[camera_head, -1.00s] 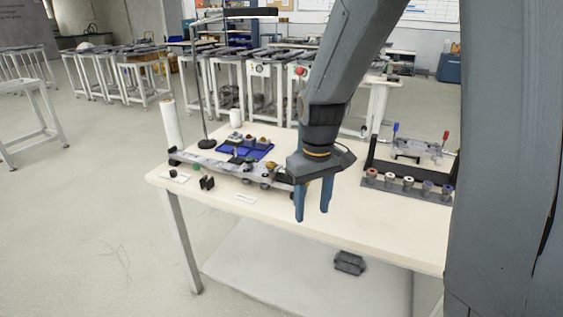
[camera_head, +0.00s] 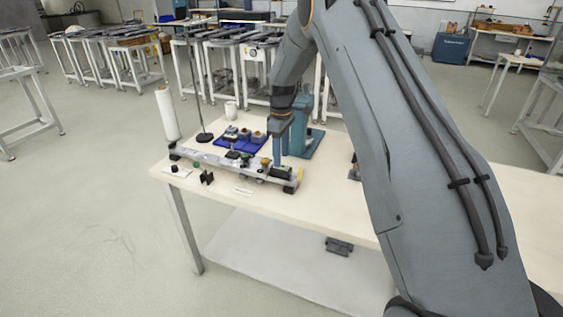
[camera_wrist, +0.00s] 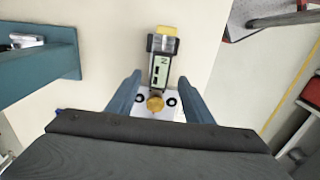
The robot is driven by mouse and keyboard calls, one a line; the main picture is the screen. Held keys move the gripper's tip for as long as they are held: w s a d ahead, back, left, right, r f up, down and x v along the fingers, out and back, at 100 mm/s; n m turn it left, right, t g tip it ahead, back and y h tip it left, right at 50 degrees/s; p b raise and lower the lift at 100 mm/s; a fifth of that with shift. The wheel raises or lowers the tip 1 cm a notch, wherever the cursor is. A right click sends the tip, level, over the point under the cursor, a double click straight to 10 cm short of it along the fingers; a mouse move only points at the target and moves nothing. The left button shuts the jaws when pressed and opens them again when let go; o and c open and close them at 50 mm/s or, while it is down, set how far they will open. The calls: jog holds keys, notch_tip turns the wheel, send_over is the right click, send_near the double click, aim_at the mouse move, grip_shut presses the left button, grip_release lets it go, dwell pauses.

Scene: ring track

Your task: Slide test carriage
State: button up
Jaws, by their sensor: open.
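A low grey rail track (camera_head: 215,163) lies along the left front of the table, with small dark pieces and brass-coloured knobs on it. My gripper (camera_head: 278,163) points down at the right part of this track. In the wrist view my gripper (camera_wrist: 156,92) is open, one blue-grey finger at each side. Between and beyond the fingers is a narrow piece with a brass knob (camera_wrist: 155,103), a pale marked plate (camera_wrist: 158,70) and a yellow-tipped end (camera_wrist: 165,31). I cannot tell whether this is the test carriage. Neither finger visibly touches it.
A teal stand (camera_head: 304,143) is close behind my gripper. A blue tray (camera_head: 229,140) with small parts, a lamp base (camera_head: 204,137) and a white roll (camera_head: 167,113) stand at the left. My arm hides much of the table's right side.

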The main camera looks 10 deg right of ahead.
aim_at(265, 167)
jog(key=shift+f+p, duration=0.65)
jog(key=shift+f, duration=1.6)
grip_shut()
